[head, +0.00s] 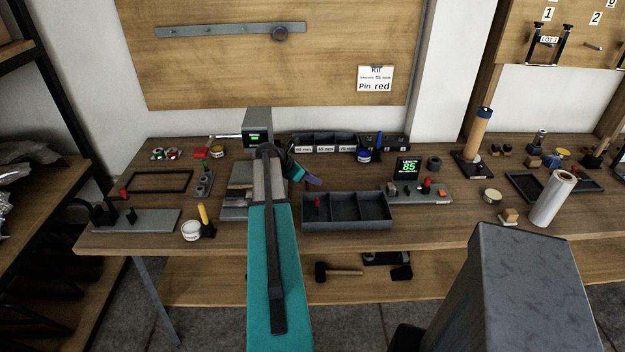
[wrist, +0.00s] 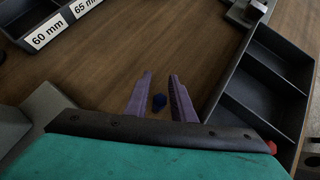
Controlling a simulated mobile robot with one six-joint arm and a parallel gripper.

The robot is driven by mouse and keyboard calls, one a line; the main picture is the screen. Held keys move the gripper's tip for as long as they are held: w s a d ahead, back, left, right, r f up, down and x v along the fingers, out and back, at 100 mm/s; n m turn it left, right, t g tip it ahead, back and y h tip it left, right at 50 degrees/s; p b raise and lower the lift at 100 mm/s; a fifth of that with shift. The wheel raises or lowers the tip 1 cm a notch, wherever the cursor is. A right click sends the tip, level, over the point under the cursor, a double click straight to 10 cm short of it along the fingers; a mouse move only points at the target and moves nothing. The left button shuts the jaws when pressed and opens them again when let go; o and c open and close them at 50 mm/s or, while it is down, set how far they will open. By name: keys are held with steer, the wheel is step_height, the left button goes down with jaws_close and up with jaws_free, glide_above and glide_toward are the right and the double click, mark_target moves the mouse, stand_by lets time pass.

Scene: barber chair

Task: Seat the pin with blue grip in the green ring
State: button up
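My gripper (head: 311,180) is over the middle of the bench, between the open tray and the back row of bins. In the wrist view its two purple fingers (wrist: 160,80) are apart. A blue upright handle (head: 378,140) stands at the back, right of the labelled bins. Small ring-like pieces with green and red (head: 164,154) lie at the back left; I cannot single out a green ring.
A three-compartment dark tray (head: 347,224) is at the front; it also shows in the wrist view (wrist: 240,110). Labelled bins (head: 325,140) stand behind. A fixture with an "85" display (head: 408,168) is to the right. A yellow-handled tool (head: 204,218) stands left.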

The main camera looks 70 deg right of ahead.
steer(key=shift+o, duration=0.5)
steer(key=shift+r, duration=0.1)
steer(key=shift+r, duration=0.15)
steer(key=b+v, duration=0.2)
steer(key=v, duration=1)
steer(key=shift+o, duration=0.6)
